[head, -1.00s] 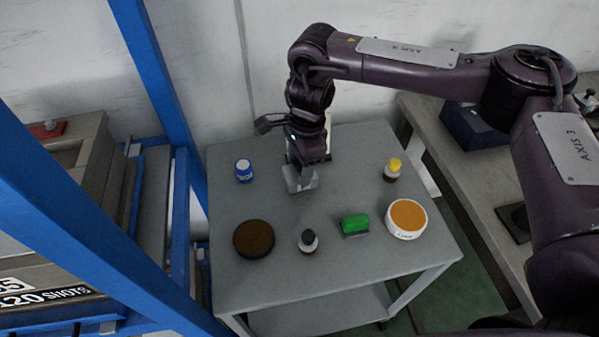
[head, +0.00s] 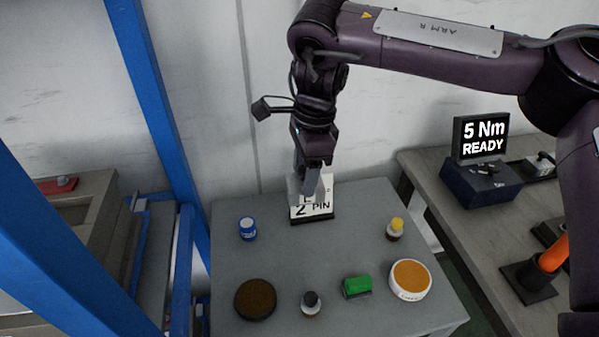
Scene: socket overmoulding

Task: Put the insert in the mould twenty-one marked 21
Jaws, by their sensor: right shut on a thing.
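My right gripper (head: 308,188) points down above the back of the grey table (head: 345,240), in front of a white sign (head: 323,202) that reads "2 PIN". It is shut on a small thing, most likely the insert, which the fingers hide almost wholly. The gripper is clear of the tabletop. No mould marked 21 can be read in this view. A grey-brown block (head: 85,210) with a red part on top stands at the left, behind the blue frame; I cannot tell whether it is a mould. My left gripper is not in view.
On the table stand a blue-and-white jar (head: 248,229), a yellow-capped bottle (head: 395,229), a brown disc (head: 255,299), a dark-capped bottle (head: 311,304), a green block (head: 357,287) and an orange-topped tub (head: 410,280). Blue posts (head: 150,95) rise at left. A "5 Nm READY" display (head: 481,136) stands right.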

